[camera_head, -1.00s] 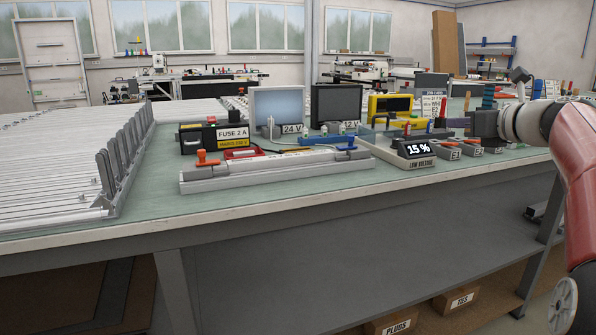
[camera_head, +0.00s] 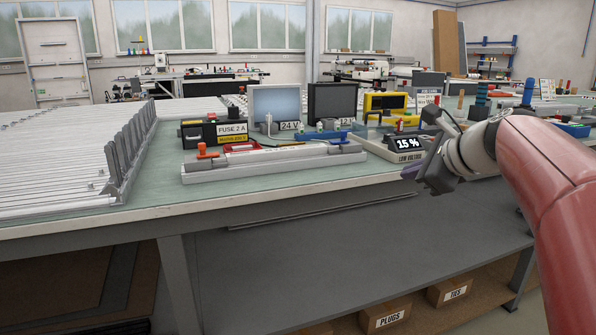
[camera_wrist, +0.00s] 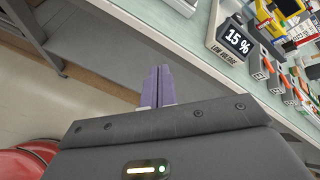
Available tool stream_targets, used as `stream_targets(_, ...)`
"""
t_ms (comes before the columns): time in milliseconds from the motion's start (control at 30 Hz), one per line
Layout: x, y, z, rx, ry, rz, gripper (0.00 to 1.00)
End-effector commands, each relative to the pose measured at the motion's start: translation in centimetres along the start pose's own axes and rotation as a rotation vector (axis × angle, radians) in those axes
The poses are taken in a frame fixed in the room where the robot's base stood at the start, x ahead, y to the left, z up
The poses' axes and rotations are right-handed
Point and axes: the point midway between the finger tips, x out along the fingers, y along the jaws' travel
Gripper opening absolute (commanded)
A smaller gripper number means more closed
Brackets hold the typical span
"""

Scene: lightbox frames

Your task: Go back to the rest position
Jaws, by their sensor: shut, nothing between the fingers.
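My gripper (camera_head: 409,176) is in front of the bench's front edge at the right, beside the low-voltage display. In the wrist view its two purple fingers (camera_wrist: 158,87) are pressed together with nothing between them. They point out over the bench edge and the floor. My red arm reaches in from the right side of the head view.
The workbench (camera_head: 120,212) carries a light box frame (camera_head: 270,169) with an orange knob. The display reading 15 % (camera_head: 408,145) stands close to my gripper. Boxes marked PLUGS (camera_head: 388,318) and TIES (camera_head: 455,291) sit on the lower shelf. The space before the bench is clear.

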Motion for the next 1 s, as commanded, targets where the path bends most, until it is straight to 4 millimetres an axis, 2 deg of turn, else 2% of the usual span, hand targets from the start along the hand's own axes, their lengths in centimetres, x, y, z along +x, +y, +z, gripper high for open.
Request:
stream_targets(33,-0.1,2.7,0.4,-0.117,0.030,0.036,0.00)
stream_targets(67,-0.2,4.3,0.4,-0.197,0.051,0.060,0.00)
stream_targets(167,-1.1,10.8,-0.1,-0.531,0.118,0.164,0.00)
stream_targets(200,-1.7,13.7,-0.7,-0.689,0.140,0.216,0.00)
stream_targets(300,-3.5,20.6,-3.1,-1.099,0.168,0.357,0.00)
stream_targets(400,-5.2,26.2,-6.0,-1.466,0.159,0.490,0.00)
stream_targets(500,-6.5,30.1,-8.6,-1.751,0.129,0.595,0.00)
stream_targets(600,-7.1,32.3,-10.5,-1.931,0.100,0.664,0.00)
stream_targets(700,-7.4,33.2,-11.3,-2.016,0.084,0.697,0.00)
stream_targets(1000,-7.4,33.4,-11.5,-2.030,0.081,0.705,0.00)
